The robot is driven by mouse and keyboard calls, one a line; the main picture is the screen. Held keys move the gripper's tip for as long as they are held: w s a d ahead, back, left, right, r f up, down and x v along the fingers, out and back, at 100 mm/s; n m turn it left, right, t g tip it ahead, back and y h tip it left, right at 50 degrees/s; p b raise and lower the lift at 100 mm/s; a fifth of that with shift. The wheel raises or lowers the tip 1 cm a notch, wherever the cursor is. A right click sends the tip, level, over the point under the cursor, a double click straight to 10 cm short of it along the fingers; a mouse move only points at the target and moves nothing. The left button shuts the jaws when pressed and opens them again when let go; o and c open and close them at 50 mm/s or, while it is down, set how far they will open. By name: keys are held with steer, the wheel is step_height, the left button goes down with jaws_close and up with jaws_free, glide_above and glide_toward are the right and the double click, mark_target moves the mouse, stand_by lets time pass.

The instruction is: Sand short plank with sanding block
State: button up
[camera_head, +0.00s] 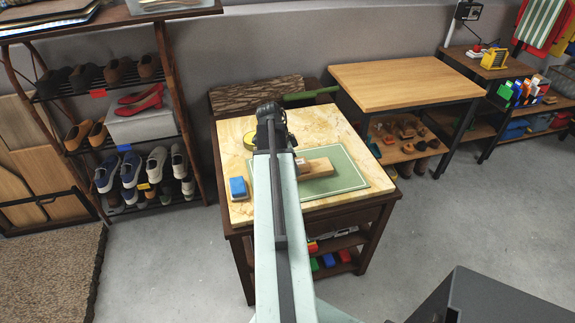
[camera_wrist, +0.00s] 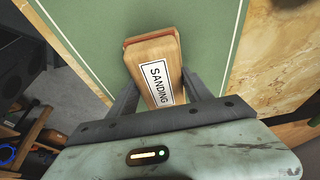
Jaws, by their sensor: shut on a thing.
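My gripper (camera_wrist: 168,95) is shut on a wooden block with a white "SANDING" label, the sanding block (camera_wrist: 152,53). Its far end points away from my fingers and shows a reddish edge along the underside. The block is over a green mat (camera_wrist: 85,25); whether it touches the mat is unclear. In the head view, a light wooden piece (camera_head: 318,168) shows on the mat right of my arm and appears to be this same block. My arm hides my fingers there. I cannot pick out a separate short plank with certainty.
The mat lies on a marble-topped table (camera_head: 232,135). A blue block (camera_head: 238,188) sits at its left front, and a yellow round thing (camera_head: 249,140) is behind my arm. A wooden table (camera_head: 405,82) stands behind right; a shoe rack (camera_head: 110,130) stands left.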

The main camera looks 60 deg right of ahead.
mark_target(327, 164)
steer(key=shift+s+d, duration=4.75)
steer(key=shift+d, duration=0.05)
step_height(327, 164, up, 6)
steer(key=p, duration=0.6)
step_height(327, 164, up, 3)
steer(key=p, duration=0.3)
